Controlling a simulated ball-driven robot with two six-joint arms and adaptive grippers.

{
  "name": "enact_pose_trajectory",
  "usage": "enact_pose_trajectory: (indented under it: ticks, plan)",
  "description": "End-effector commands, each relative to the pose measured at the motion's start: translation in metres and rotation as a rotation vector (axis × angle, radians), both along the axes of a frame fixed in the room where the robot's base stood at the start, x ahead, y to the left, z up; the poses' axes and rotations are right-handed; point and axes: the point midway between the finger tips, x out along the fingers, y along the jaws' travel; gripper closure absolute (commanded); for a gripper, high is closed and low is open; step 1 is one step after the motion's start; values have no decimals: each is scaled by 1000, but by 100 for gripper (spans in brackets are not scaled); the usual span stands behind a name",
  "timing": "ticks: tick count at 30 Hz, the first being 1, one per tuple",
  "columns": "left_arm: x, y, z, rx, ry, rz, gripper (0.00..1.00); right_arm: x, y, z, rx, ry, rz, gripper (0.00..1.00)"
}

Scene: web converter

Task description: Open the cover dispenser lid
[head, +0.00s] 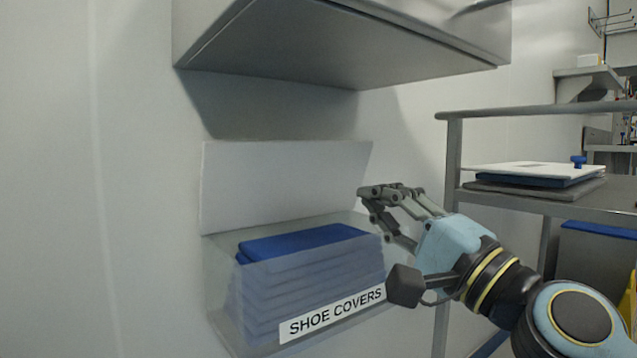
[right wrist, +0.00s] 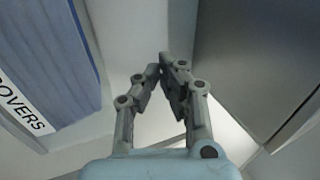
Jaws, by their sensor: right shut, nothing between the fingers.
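The clear dispenser box (head: 300,312) labelled SHOE COVERS is mounted on the wall in the head view. Its pale flat lid (head: 285,185) stands upright at the back, against the wall, so the top is open. Folded blue shoe covers (head: 300,243) are stacked inside. The box also shows at the left of the right wrist view, with the blue covers (right wrist: 55,50) and part of the label. My right gripper (head: 378,192) is shut and empty, just right of the lid and above the box's right end, apparently apart from both. My left gripper is not in view.
A grey cabinet (head: 345,45) overhangs the dispenser, and its underside is close above the raised lid. A metal cart (head: 447,185) with a tray and a blue-knobbed board (head: 535,170) stands to the right. The wall to the left is clear.

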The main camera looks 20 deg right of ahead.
Motion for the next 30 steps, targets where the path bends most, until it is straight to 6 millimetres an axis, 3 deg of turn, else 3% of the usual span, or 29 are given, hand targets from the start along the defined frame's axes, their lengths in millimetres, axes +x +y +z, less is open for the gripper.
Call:
enact_pose_trajectory:
  ticks: [5,18,24,30]
  plan:
    - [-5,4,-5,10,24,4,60,21,8,18,7,-7,1,100]
    - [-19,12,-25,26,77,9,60,99,36,44,4,-2,1,100]
    - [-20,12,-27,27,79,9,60,116,42,50,4,0,1,100]
    - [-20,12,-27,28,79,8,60,120,44,51,4,0,1,100]
